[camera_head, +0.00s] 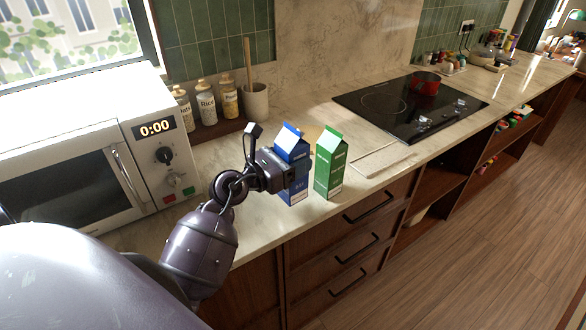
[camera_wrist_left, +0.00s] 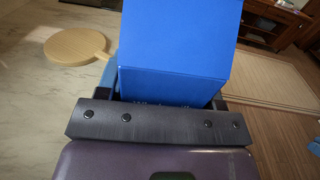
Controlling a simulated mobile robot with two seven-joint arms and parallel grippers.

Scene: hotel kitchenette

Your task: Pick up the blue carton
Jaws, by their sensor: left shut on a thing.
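The blue carton (camera_head: 291,146) stands upright near the front edge of the counter, left of a green carton (camera_head: 331,165). In the left wrist view the blue carton (camera_wrist_left: 178,42) fills the top middle, between the fingers. My left gripper (camera_head: 296,178) is shut on it from the left side and hides part of its body. In the wrist view the fingers of my left gripper (camera_wrist_left: 168,100) show at both sides of the carton. I cannot tell whether its base touches the counter. My right gripper is not in view.
A white microwave (camera_head: 75,150) stands at the left. Labelled jars (camera_head: 206,103) and a utensil pot (camera_head: 256,101) are at the wall. A black cooktop (camera_head: 400,106) with a red pot (camera_head: 426,83) lies to the right. The wrist view shows a round wooden board (camera_wrist_left: 75,47).

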